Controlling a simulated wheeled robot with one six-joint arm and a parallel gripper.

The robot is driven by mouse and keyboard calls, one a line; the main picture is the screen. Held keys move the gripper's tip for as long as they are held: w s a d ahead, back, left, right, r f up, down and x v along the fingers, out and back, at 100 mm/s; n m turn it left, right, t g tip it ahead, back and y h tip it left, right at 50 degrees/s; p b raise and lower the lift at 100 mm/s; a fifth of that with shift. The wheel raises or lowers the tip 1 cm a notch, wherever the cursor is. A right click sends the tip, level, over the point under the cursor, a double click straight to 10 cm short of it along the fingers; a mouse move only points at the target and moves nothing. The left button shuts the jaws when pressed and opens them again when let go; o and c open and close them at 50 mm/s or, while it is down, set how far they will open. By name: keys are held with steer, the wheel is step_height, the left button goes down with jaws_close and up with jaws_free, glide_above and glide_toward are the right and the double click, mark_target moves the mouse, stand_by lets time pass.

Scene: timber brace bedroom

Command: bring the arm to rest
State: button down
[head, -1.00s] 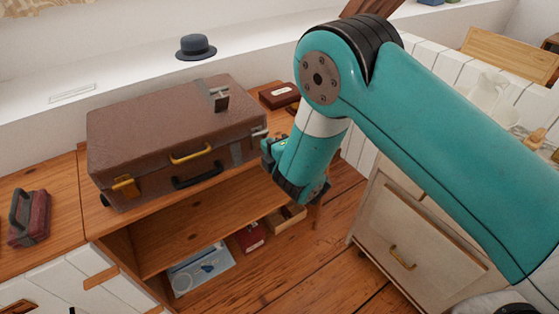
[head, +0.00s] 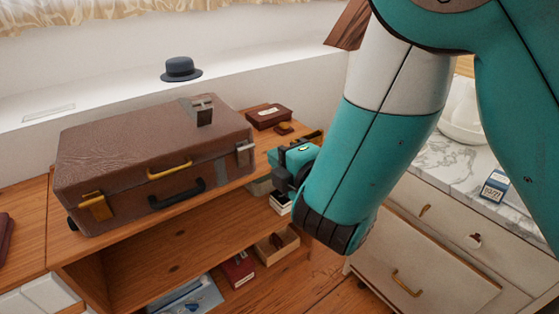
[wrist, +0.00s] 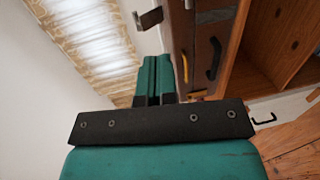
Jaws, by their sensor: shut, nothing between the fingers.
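My gripper (wrist: 153,80) shows in the wrist view with its two teal fingers pressed together and nothing between them. In the head view the gripper body (head: 295,154) is small and partly hidden by my forearm, just right of the suitcase. Its fingertips are not clear there. The brown suitcase (head: 150,150) lies closed on the wooden shelf unit, with a yellow handle and a black handle on its front.
A dark hat (head: 181,69) sits on the white ledge behind. A dark red box (head: 268,116) lies right of the suitcase. An open wooden box (head: 277,246) and red box (head: 239,269) are low down. A marble-topped cabinet (head: 420,262) stands at right.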

steer(key=s+d+r+m+g+h+p, duration=0.1)
steer(key=d+r+m+g+h+p, duration=0.15)
steer(key=d+m, duration=0.4)
steer(key=s+d+r+m+g+h+p, duration=0.1)
steer(key=d+r+m+g+h+p, duration=0.1)
steer(key=d+m+h, duration=0.45)
steer(key=s+r+m+g+y+p, duration=0.1)
steer(key=s+r+g, duration=0.3)
steer(key=s, duration=0.6)
steer(key=s+r+m+g+y+p, duration=0.2)
steer(key=s+r+g, duration=0.3)
steer(key=s, duration=0.5)
steer(key=shift+s+a+r+m+y, duration=0.4)
steer(key=shift+r+m+y, duration=0.15)
steer(key=shift+y, duration=0.35)
steer(key=shift+w+g, duration=0.1)
steer(key=shift+g, duration=0.15)
